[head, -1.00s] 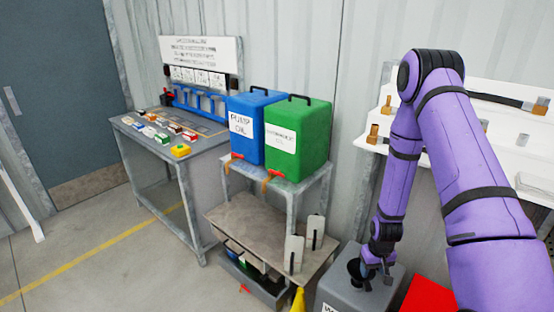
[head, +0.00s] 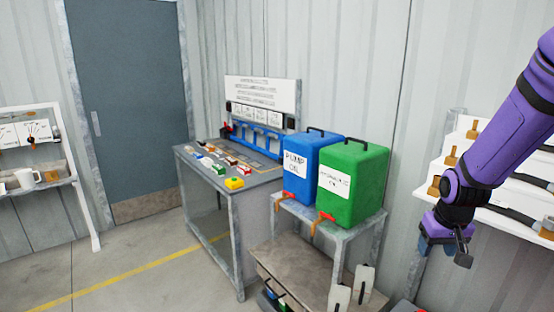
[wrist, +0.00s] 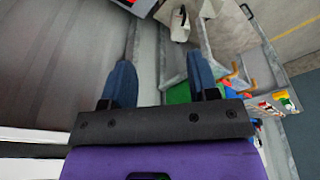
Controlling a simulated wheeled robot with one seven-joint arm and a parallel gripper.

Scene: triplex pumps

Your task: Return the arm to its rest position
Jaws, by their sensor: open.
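My purple arm comes in from the right edge of the head view. My gripper (head: 450,246) hangs at its end, pointing down, in front of the wall and to the right of the green container. In the wrist view my gripper (wrist: 160,85) shows two blue fingers spread apart with nothing between them. It is open and empty, in free air. Part of the upper arm is cut off by the picture's right edge.
A green container (head: 352,180) and a blue container (head: 310,165) stand on a grey metal stand (head: 345,232). A white shelf rack (head: 505,200) with hoses is behind my arm. A workbench (head: 235,178) stands further left. The floor at left is clear.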

